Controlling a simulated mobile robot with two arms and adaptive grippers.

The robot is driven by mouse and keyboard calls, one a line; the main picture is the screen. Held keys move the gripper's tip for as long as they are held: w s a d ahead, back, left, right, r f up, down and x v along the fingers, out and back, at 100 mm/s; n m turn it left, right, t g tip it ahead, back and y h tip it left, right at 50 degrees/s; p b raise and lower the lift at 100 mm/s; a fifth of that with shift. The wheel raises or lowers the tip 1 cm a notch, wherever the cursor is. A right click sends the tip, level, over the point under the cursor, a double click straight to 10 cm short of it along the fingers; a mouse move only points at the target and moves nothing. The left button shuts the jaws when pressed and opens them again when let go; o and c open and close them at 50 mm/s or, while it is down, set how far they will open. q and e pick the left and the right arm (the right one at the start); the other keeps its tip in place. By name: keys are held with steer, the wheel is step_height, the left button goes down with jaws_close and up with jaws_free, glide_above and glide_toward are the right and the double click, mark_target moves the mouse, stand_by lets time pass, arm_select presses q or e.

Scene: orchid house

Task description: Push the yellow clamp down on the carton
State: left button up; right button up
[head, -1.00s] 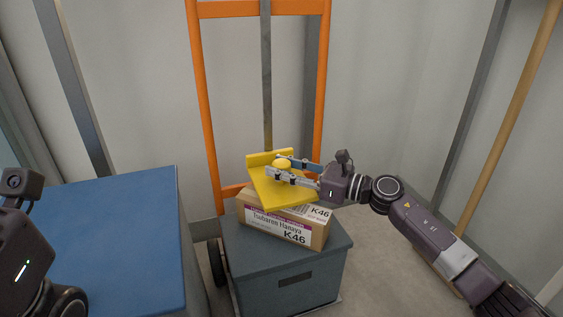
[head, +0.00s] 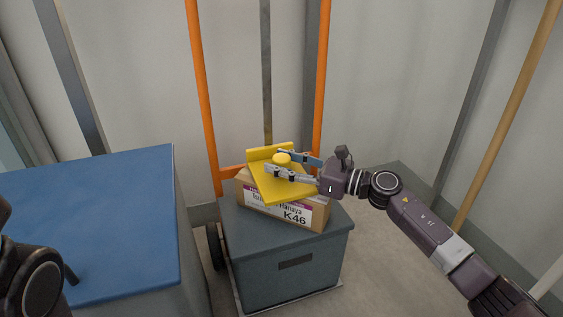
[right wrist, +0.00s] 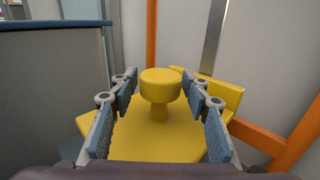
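The yellow clamp (head: 280,187), a tilted plate with a raised back edge and a round knob (head: 281,159), is in front of the grey metal rail (head: 266,75) and over the carton (head: 310,212). It covers the carton's top and part of its label. I cannot tell whether plate and carton touch. My right gripper (head: 271,162) is open, with one finger on each side of the knob. In the right wrist view the knob (right wrist: 160,85) stands between the fingers with gaps on both sides. Of my left arm only a dark part shows at lower left; its fingertips are out of view.
The carton rests on a grey lidded bin (head: 290,265) on the orange hand truck (head: 203,95). A blue-topped table (head: 100,220) stands at left. A wooden pole (head: 510,115) and grey posts stand by the wall. Some floor right of the bin is free.

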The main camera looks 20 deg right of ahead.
steer(key=shift+o, duration=0.4)
steer(key=v, duration=1.2)
steer(key=shift+a, duration=0.1)
